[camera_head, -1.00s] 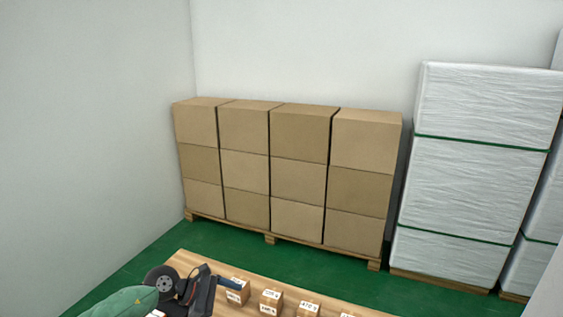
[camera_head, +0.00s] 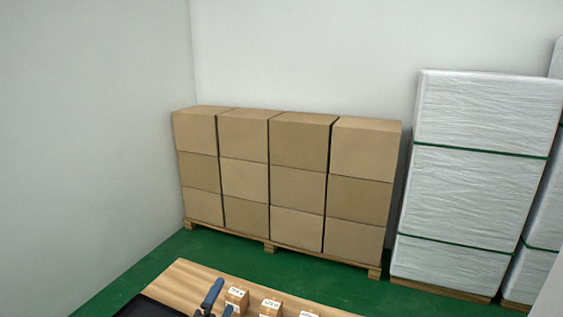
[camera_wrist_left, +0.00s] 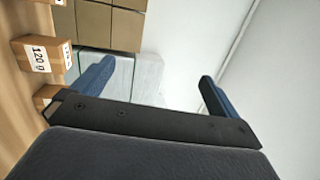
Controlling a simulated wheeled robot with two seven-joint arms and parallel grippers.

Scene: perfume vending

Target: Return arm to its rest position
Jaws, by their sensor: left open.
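My left gripper (camera_head: 220,303) shows at the bottom of the head view, where only its blue fingers and a little of its body are in frame. In the left wrist view its two blue fingers (camera_wrist_left: 155,88) stand wide apart with nothing between them. Small labelled boxes (camera_head: 237,299) stand on the wooden table just to the right of the fingers. In the left wrist view a box marked 120 g (camera_wrist_left: 38,58) is at the left, outside the fingers. My right gripper is out of view.
The wooden table (camera_head: 185,278) fills the bottom middle, with a dark flat item (camera_head: 148,308) at its left. Behind it are stacked cartons (camera_head: 300,145) on a pallet and white wrapped stacks (camera_head: 470,190). Green floor (camera_head: 215,250) lies between.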

